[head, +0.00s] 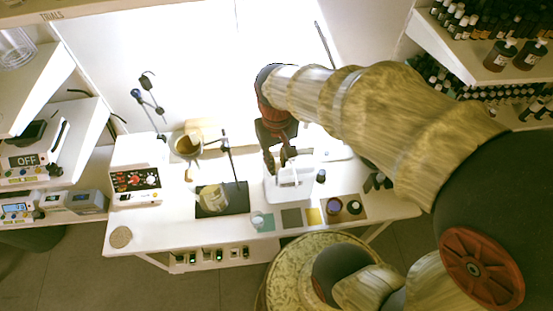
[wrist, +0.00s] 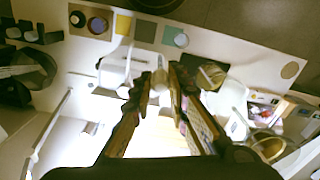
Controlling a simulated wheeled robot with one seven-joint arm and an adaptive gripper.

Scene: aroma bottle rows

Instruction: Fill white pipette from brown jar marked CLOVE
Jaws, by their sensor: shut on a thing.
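My gripper (head: 279,161) is over the white stand (head: 290,184) on the bench. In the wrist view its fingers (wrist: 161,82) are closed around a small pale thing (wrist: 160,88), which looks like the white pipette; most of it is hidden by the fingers.
Yellow (head: 313,216), grey and teal mats lie left of the jars; a small glass (head: 257,220) is on the teal one. A beaker (head: 213,197) sits on a dark plate with a stand rod.

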